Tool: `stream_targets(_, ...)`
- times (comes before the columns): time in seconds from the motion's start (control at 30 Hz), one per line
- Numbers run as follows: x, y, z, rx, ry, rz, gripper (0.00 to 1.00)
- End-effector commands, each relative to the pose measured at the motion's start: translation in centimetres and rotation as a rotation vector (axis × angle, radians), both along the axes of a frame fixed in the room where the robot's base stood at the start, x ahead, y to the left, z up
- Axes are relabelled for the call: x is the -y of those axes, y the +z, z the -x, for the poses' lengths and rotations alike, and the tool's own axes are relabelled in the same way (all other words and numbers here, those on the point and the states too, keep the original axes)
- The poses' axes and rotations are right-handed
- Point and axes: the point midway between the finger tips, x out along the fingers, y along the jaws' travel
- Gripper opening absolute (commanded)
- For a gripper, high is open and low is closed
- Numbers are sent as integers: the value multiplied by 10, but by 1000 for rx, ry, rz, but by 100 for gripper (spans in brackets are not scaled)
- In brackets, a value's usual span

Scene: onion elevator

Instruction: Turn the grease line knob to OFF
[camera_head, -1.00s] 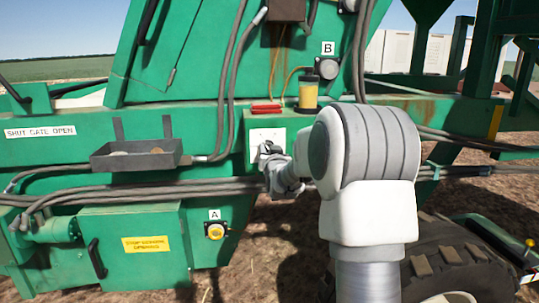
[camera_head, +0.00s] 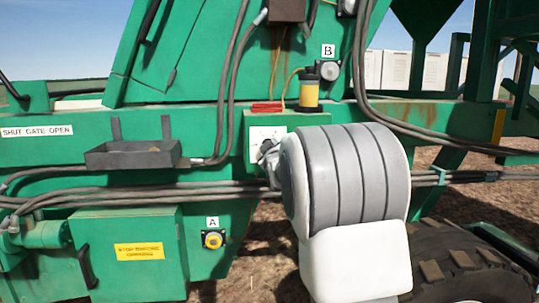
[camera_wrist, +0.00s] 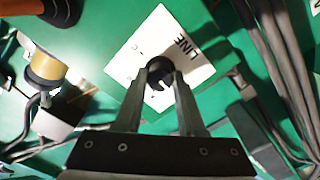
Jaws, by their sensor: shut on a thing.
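The grease line knob (camera_wrist: 160,84) is a dark round knob on a white label plate (camera_wrist: 196,66). The word LINE is readable on the plate in the wrist view; the other marks are too small or covered. My gripper (camera_wrist: 167,74) is shut on the knob, one finger on each side. In the head view the plate (camera_head: 258,133) is on the green machine, below the yellow grease cup. My arm covers most of the knob and gripper there, so the knob's setting cannot be read.
A yellow grease cup (camera_head: 309,95) and red-handled tool (camera_head: 266,107) sit on the ledge above the plate. A grey tray (camera_head: 132,155) is to the left. Hoses (camera_head: 120,193) run just below. Knob A (camera_head: 212,240) is lower; fitting B (camera_head: 328,70) is higher.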

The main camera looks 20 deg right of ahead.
Motion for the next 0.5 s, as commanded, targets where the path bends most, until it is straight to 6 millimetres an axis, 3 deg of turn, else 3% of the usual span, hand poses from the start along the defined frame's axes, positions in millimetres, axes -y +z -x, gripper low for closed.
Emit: stream_targets(0.5,0,0,0,-29,0,96,0)
